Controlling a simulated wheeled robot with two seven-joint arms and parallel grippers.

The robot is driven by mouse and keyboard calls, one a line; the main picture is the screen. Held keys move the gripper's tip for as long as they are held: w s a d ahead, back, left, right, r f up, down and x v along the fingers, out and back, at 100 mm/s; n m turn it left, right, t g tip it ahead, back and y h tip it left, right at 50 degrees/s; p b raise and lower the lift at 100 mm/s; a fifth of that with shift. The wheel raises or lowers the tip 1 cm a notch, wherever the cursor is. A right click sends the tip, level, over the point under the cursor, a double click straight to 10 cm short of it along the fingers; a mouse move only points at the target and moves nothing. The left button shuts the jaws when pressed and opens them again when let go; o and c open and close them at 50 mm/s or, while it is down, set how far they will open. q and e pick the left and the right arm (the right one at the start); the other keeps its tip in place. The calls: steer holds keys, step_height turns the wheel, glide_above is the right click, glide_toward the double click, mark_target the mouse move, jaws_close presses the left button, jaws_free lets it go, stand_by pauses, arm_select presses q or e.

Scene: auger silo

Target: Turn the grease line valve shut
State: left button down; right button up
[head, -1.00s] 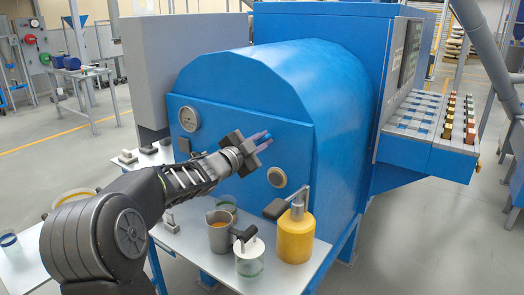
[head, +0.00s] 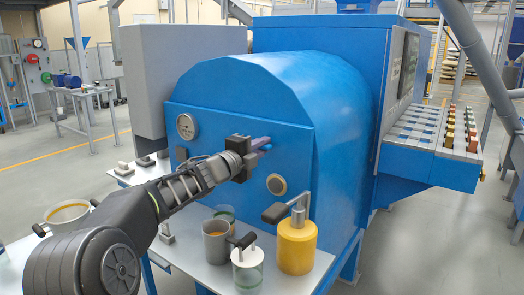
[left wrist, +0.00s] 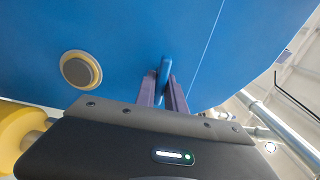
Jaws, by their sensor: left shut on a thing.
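My left gripper (head: 262,144) is at the front panel of the blue machine (head: 240,140), between the round gauge and the round button. In the left wrist view its two purple fingers (left wrist: 163,90) are shut on a slim blue handle (left wrist: 164,68), which stands out from the blue panel. I take this handle to be the grease line valve's; only its end shows, and its base is hidden in the head view. My right gripper is not in view.
Below, a grey table (head: 205,262) carries a yellow oil can (head: 296,246), a grey mug (head: 216,243) and a lidded glass jar (head: 247,270). A grey cabinet (head: 180,75) stands at the left.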

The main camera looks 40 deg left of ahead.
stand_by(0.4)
arm_select(q)
steer(key=c, duration=1.5)
jaws_free()
steer(key=shift+o, duration=0.2)
steer(key=shift+s, duration=0.1)
steer(key=s, duration=0.7)
steer(key=shift+s, duration=0.3)
steer(key=shift+d, duration=0.1)
